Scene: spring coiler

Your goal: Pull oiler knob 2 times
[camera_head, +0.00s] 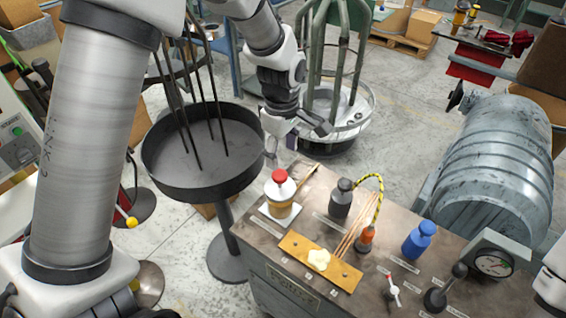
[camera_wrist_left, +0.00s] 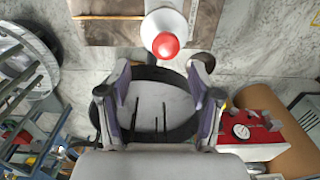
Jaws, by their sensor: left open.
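The oiler (camera_head: 279,208) stands at the left end of the bench top. It has an amber glass body, a white cap and a red knob (camera_head: 279,176) on top. My left gripper (camera_head: 293,137) is open and empty, just behind the oiler and above the bench's far edge. In the left wrist view, the red knob (camera_wrist_left: 165,45) and white cap (camera_wrist_left: 165,20) show ahead of the open fingers (camera_wrist_left: 160,80). The knob lies beyond the fingertips, roughly centred on the gap and not between them. My right gripper is out of view.
A round black pan (camera_head: 200,180) stands left, and a large grey drum (camera_head: 497,165) right.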

